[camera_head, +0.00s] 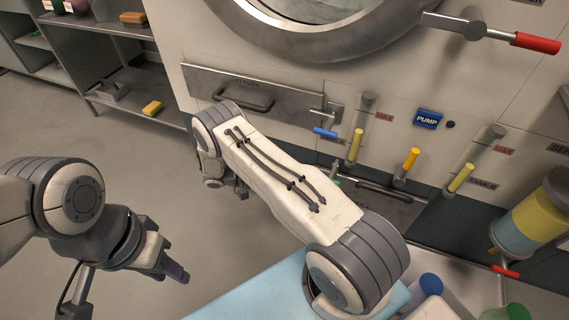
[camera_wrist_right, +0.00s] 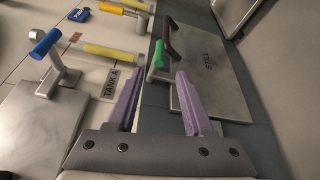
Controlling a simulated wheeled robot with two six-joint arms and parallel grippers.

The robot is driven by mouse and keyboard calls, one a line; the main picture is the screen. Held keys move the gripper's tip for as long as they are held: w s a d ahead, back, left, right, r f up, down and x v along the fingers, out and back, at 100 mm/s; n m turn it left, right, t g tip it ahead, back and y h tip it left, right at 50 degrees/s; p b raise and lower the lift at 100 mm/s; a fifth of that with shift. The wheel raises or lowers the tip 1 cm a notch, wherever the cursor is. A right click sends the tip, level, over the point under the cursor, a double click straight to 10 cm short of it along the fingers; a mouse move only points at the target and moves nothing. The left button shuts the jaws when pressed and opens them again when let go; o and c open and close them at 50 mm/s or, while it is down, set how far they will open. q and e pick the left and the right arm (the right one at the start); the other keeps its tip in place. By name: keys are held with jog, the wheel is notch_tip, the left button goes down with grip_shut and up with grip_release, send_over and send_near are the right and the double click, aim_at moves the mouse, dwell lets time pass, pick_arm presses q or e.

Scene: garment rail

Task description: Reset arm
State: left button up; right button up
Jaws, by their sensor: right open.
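My right arm (camera_head: 290,185) crosses the middle of the head view from the lower right, angled toward the machine's filter drawer. Its gripper is mostly hidden behind the arm there. In the right wrist view the right gripper (camera_wrist_right: 160,105) has two purple fingers spread apart with nothing between them. They point toward the STILL panel (camera_wrist_right: 208,85) and its green-handled latch (camera_wrist_right: 158,56), and I cannot tell how close they are. My left gripper (camera_head: 172,268) hangs over the floor at the lower left of the head view, and its finger opening is not clear.
The machine has a filter drawer (camera_head: 245,92), a blue-handled latch (camera_head: 325,132), an orange valve handle (camera_head: 411,158) and a red-handled door lever (camera_head: 535,42). A light blue surface (camera_head: 255,294) lies below the right arm. A shelf (camera_head: 130,104) stands back left; floor between is clear.

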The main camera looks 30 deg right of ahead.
jog(key=s+a+r+n+t+y+p, duration=0.1)
jog(key=s+a+r+n+t+y, duration=0.15)
jog(key=a+r, duration=0.5)
jog(key=s+a+r+n+t+y, duration=0.1)
jog(key=a+r+n+t+y, duration=0.2)
jog(key=a+r, duration=0.45)
jog(key=s+a+r+n+t+y+p, duration=0.1)
jog(key=s+a+r+n+t+y, duration=0.15)
jog(key=s+a+r+y, duration=0.4)
jog(key=s+a+r+n+t+y+p, duration=0.1)
jog(key=s+a+r+n+y, duration=0.3)
jog(key=s, duration=0.5)
notch_tip(320, 180, up, 38)
jog(key=p, duration=3.8)
jog(key=shift+f, duration=0.15)
